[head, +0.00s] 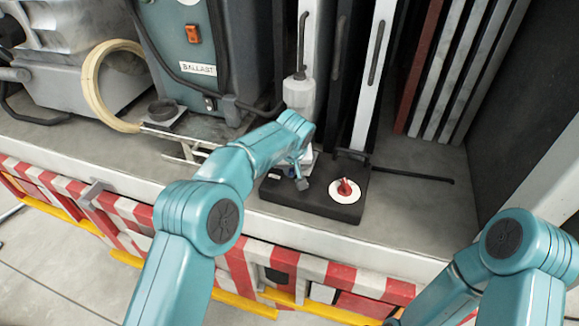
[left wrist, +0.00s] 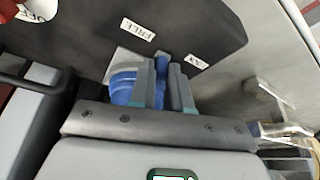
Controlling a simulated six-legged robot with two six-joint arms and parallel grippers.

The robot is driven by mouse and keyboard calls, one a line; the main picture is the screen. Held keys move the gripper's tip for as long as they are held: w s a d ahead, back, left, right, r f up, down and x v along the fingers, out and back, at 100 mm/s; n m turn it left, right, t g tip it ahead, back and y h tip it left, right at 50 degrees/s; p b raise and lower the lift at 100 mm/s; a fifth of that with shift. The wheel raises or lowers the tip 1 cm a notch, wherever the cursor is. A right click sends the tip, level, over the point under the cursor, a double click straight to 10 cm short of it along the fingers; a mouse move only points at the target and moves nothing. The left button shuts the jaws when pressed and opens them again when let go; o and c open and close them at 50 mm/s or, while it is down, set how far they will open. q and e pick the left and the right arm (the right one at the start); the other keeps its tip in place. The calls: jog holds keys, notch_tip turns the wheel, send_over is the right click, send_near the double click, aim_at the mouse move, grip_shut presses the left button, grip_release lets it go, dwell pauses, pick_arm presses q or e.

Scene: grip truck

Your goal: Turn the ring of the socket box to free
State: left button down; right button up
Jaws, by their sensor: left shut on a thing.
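The socket box (head: 325,205) is a flat black box on the grey truck bed. Its dark top (left wrist: 85,40) fills the upper left wrist view. A blue ring (left wrist: 123,88) sits on it, partly hidden by my fingers. A white label reading FREE (left wrist: 137,29) lies above the ring; another white label (left wrist: 185,60), too blurred to read surely, lies to its right. My left gripper (left wrist: 163,85) is shut on a narrow blue tab of the ring, close to the second label. In the head view my left gripper (head: 301,178) is at the box's left part, covering much of the ring.
A red knob (head: 345,187) on a white disc sits on the box, right of my gripper. Tall dark and white panels stand behind. A ballast unit (head: 185,45) and a cream hoop (head: 92,85) are at the left.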

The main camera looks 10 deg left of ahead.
pick_arm(q)
jog(key=c, duration=1.1)
grip_release()
jog(key=shift+o, duration=0.2)
jog(key=b+v, duration=0.1)
jog(key=v, duration=1.5)
jog(key=shift+b, duration=0.4)
jog(key=shift+d+r, duration=0.15)
